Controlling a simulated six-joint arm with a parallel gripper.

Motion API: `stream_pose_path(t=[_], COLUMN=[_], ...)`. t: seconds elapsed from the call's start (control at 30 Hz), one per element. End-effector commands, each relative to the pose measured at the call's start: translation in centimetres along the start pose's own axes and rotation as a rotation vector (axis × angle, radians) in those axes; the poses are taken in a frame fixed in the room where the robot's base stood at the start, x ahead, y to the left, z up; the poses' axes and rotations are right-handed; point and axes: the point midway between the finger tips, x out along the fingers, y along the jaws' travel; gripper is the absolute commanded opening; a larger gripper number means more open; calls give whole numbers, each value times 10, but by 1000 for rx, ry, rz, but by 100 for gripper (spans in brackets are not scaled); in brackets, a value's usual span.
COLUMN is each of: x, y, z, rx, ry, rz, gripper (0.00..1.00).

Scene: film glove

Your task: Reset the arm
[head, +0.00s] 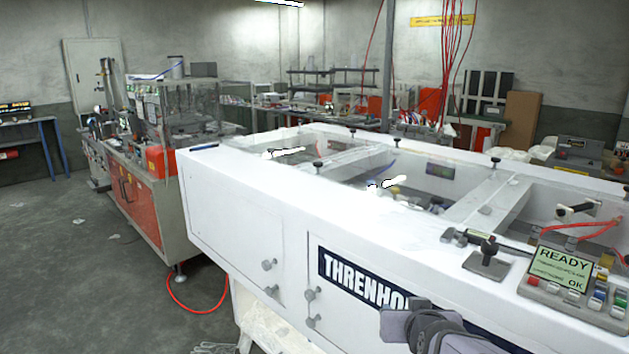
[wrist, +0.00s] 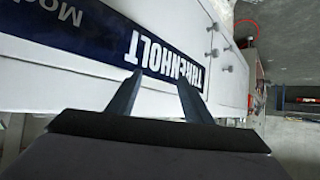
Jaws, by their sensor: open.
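My gripper (wrist: 160,79) shows in the wrist view with its two grey fingers spread apart and nothing between them. The fingers point toward the white side of a large machine (head: 240,190), at its dark blue nameplate (wrist: 95,40) with white lettering. I cannot tell how far the fingertips are from the panel. In the head view, grey parts of my arm show at the bottom, in front of the same nameplate (head: 345,281); the fingertips cannot be made out there.
A control panel with a green READY screen (head: 560,268) sits at the machine's right. Grey knobs (head: 312,295) stick out of its side doors. A red cabinet machine (head: 140,200) stands at left, with a red hose (head: 190,308) on the floor. The grey floor (head: 50,260) at left is mostly clear.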

Motion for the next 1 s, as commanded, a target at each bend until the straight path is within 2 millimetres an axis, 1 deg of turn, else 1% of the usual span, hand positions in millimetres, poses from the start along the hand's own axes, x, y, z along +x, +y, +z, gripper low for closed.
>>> stream_pose_path(t=[0.03, 0.07, 0.1, 0.13, 0.17, 0.2, 0.27, 0.3, 0.4, 0.5, 0.63, 0.73, 1.0], x=[-2, -5, -10, -14, -20, -30, -45, -56, -82, -104, -120, -124, -124], y=[-8, -11, -16, -18, -20, -22, -24, -24, -23, -20, -17, -17, -17], z=[34, 54, 81, 100, 119, 143, 175, 194, 231, 256, 271, 275, 276], rx=[-6, -9, -14, -16, -21, -24, -32, -38, -50, -59, -68, -69, -69], ry=[-109, -175, -260, -324, -387, -468, -583, -653, -802, -909, -983, -1002, -1004], rz=[-21, -33, -45, -52, -58, -64, -67, -68, -63, -53, -44, -41, -41], gripper=[46, 46, 46, 46, 46, 46, 46, 46, 46, 46, 46, 46, 46])
